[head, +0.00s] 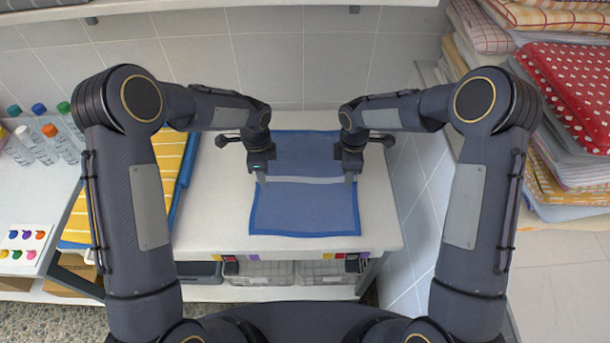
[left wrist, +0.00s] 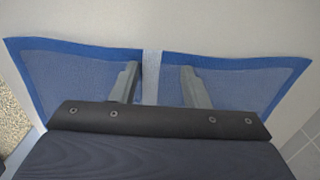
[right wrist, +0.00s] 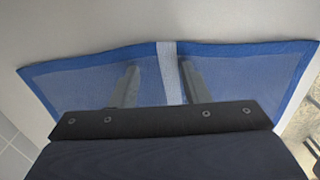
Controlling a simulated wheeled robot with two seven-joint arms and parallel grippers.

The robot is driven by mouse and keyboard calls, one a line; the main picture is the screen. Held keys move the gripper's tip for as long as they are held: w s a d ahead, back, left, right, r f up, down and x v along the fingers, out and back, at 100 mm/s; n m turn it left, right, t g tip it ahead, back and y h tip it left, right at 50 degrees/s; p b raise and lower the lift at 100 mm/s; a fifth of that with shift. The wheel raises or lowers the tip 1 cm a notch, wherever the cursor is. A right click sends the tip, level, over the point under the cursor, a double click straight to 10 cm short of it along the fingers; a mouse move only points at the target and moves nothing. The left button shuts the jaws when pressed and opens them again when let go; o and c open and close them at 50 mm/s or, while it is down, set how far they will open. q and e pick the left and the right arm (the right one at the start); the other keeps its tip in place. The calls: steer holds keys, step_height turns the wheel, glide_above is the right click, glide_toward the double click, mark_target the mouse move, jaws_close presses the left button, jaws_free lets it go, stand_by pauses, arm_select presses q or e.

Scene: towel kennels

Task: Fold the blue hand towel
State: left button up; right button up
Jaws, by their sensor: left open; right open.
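The blue hand towel (head: 305,212) lies flat and spread out on the white table, with a pale stripe across its middle and a darker blue border. My left gripper (head: 262,179) is open over the towel's left edge near the stripe. My right gripper (head: 350,178) is open over the right edge near the stripe. The towel also shows under the fingers in the left wrist view (left wrist: 235,80) and in the right wrist view (right wrist: 80,80). Both grippers look empty; whether the fingertips touch the cloth I cannot tell. Part of the towel's far half is hidden by the grippers.
The white table (head: 215,215) is bare around the towel. A yellow striped towel (head: 88,210) on a blue one lies to the left, near several capped bottles (head: 45,140). Stacked cloths (head: 575,95) stand at the right. A tiled wall (head: 300,70) closes the back.

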arm_select(q)
steer(key=shift+f, duration=0.2)
arm_select(e)
steer(key=shift+f, duration=0.25)
arm_select(q)
steer(key=shift+r, duration=0.1)
arm_select(e)
steer(key=shift+r, duration=0.15)
arm_select(q)
steer(key=shift+c, duration=0.2)
arm_select(e)
steer(key=shift+c, duration=0.2)
arm_select(q)
jaws_close()
arm_select(e)
jaws_close()
